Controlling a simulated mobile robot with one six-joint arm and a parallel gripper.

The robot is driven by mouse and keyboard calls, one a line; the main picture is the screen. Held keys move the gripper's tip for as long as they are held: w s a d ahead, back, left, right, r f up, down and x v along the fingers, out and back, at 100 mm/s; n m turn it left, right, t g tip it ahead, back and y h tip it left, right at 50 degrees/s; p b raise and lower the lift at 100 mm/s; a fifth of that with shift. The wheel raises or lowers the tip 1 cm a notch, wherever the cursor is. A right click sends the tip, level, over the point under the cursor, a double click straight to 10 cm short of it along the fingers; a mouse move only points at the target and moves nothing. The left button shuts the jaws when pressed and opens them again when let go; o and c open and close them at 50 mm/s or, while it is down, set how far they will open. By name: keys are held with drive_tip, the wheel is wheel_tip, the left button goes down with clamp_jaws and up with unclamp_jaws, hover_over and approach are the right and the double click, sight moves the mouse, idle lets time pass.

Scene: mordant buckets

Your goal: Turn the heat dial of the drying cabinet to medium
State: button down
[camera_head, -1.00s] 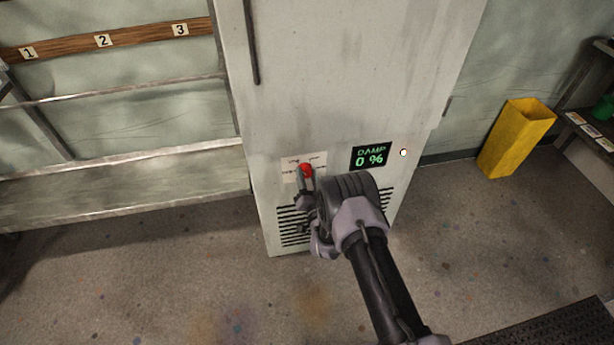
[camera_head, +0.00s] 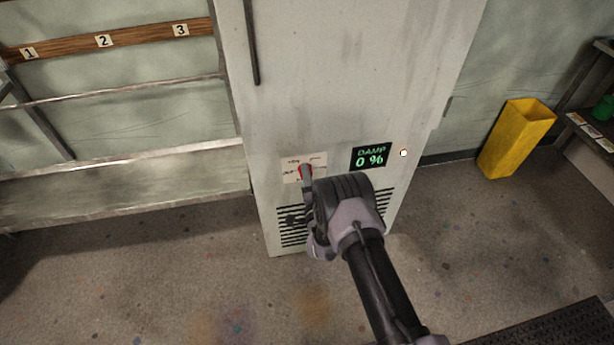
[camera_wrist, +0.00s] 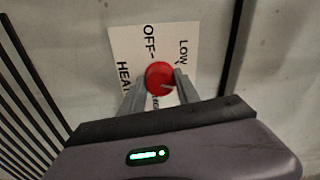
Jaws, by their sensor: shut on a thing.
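The drying cabinet (camera_head: 345,75) is a tall pale grey box with a dark display reading "DAMP 0 %" (camera_head: 370,156). Its red heat dial (camera_wrist: 159,78) sits on a white label plate (camera_wrist: 125,45); the words OFF and LOW show in the wrist view, and other lettering is partly hidden. A pale pointer mark on the dial aims toward the lower right of the wrist view, at a part of the plate behind my fingers. My gripper (camera_wrist: 160,84) is shut on the dial, one finger on each side. In the head view the dial (camera_head: 302,170) is mostly covered by my gripper (camera_head: 304,176).
Dark vent slots (camera_head: 292,226) lie below the dial. A metal rack with shelves (camera_head: 120,178) and a numbered wooden rail (camera_head: 130,38) stands left. A yellow bin (camera_head: 515,138) stands right of the cabinet. The floor in front is clear, with a dark mat (camera_head: 555,328) at lower right.

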drive_tip(key=shift+m, duration=1.6)
drive_tip(key=c, duration=0.9)
unclamp_jaws()
drive_tip(key=p+v, duration=0.8)
drive_tip(key=v, duration=0.9)
drive_tip(key=shift+s+p, duration=0.25)
drive_tip(key=shift+p, duration=0.1)
drive_tip(key=shift+a, duration=0.1)
